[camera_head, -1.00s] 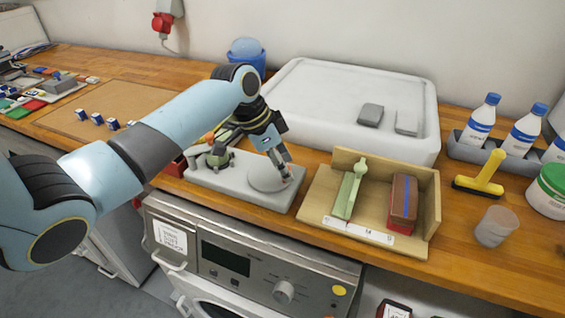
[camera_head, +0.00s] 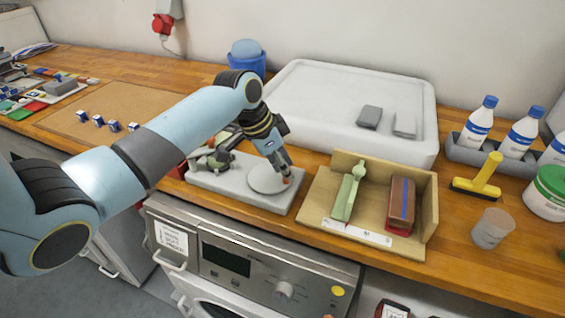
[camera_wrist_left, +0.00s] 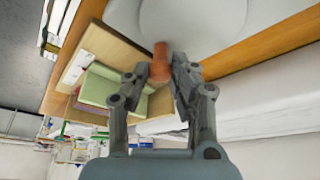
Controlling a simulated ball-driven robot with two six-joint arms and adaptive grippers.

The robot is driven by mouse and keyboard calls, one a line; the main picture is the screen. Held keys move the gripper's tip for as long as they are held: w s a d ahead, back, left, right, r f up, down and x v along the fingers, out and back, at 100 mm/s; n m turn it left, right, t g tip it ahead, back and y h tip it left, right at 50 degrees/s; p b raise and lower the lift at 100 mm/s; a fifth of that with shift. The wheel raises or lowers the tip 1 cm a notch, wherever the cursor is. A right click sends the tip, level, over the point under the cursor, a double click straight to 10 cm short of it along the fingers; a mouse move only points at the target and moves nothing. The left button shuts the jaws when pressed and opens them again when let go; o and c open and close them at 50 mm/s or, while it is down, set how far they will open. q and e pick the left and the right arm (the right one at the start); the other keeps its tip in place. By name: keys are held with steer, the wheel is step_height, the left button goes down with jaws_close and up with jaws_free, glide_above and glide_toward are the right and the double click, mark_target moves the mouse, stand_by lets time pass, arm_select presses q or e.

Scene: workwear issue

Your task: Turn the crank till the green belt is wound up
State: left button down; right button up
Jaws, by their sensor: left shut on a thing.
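The crank is a pale round disc (camera_head: 266,179) on a light grey base (camera_head: 232,187) at the bench's front edge. My left gripper (camera_head: 285,175) is shut on the orange-red crank handle at the disc's right rim. In the left wrist view the handle (camera_wrist_left: 160,63) stands between the fingertips (camera_wrist_left: 160,75). A grey-green winder part (camera_head: 214,160) sits on the base's left end, partly behind my left arm. How much green belt is on it cannot be told. My right gripper is out of view.
The wooden box (camera_head: 430,207) stands close to the right of the base and also holds a brown-red block (camera_head: 402,203). A white basin (camera_head: 345,85) is behind. A yellow tool (camera_head: 484,178), a cup (camera_head: 492,229) and bottles (camera_head: 523,130) are at right.

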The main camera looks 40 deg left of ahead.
arm_select(q)
steer(key=shift+w+r+n+t+y+p, duration=0.2)
steer(key=shift+w+n+t+y+p, duration=0.15)
steer(key=shift+n+p, duration=0.85)
steer(key=n, duration=0.1)
steer(key=w+n+y+p, duration=0.1)
steer(key=shift+a+f+n, duration=0.1)
steer(key=shift+a+n, duration=0.1)
steer(key=shift+n, duration=0.2)
steer(key=n, duration=0.1)
steer(key=w+n+y, duration=0.1)
steer(key=n, duration=0.1)
steer(key=shift+a, duration=0.35)
steer(key=shift+w+a+n+y, duration=0.2)
steer(key=shift+n+y, duration=0.15)
steer(key=shift+n, duration=0.35)
steer(key=shift+w+a+n+y, duration=0.15)
steer(key=shift+n+y, duration=0.15)
steer(key=shift+n, duration=0.4)
steer(key=shift+s, duration=0.1)
steer(key=c, duration=1.1)
jaws_free()
steer(key=shift+f, duration=0.1)
steer(key=shift+s, duration=0.1)
